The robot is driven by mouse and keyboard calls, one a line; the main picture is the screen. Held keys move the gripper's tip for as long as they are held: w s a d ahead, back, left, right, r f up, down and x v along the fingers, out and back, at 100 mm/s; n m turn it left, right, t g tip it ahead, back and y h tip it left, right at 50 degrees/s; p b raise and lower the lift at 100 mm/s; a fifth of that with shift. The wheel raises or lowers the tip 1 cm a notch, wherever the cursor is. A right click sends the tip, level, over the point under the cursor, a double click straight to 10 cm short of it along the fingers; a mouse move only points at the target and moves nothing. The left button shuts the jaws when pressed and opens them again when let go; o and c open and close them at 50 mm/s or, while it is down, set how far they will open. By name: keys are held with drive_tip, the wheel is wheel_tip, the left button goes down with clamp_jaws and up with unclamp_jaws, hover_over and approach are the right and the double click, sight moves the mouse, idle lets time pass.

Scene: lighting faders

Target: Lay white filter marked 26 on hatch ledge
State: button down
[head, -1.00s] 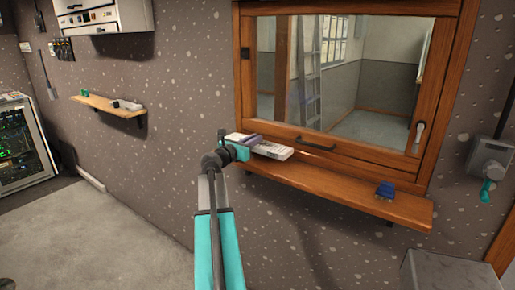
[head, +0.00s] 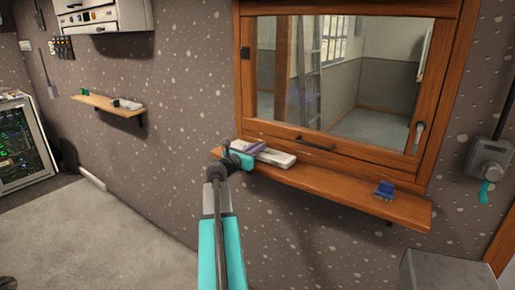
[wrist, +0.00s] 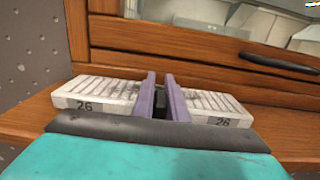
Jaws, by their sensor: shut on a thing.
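The white filter (wrist: 95,92) is a ribbed white slab with the number 26 at both ends in the wrist view. In the head view the filter (head: 278,158) is over the left part of the wooden hatch ledge (head: 330,183), close to the hatch frame. My gripper (wrist: 163,88) has its two purple fingers across the middle of the filter and is shut on it; the gripper (head: 252,149) also shows in the head view. The ledge (wrist: 22,122) shows below the filter in the wrist view. I cannot tell whether the filter's underside touches the ledge.
A blue object (head: 384,189) sits at the ledge's right end; the ledge between is clear. The hatch window (head: 345,75) with a black handle (head: 315,145) rises behind. A small shelf (head: 105,103) is on the left wall. A grey box (head: 448,270) stands at lower right.

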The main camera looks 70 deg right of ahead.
drive_tip(key=shift+f, duration=0.1)
drive_tip(key=c, duration=1.8)
unclamp_jaws()
drive_tip(key=shift+o, duration=0.2)
drive_tip(key=shift+a, duration=0.1)
drive_tip(key=b+v, duration=0.2)
drive_tip(key=v, duration=1)
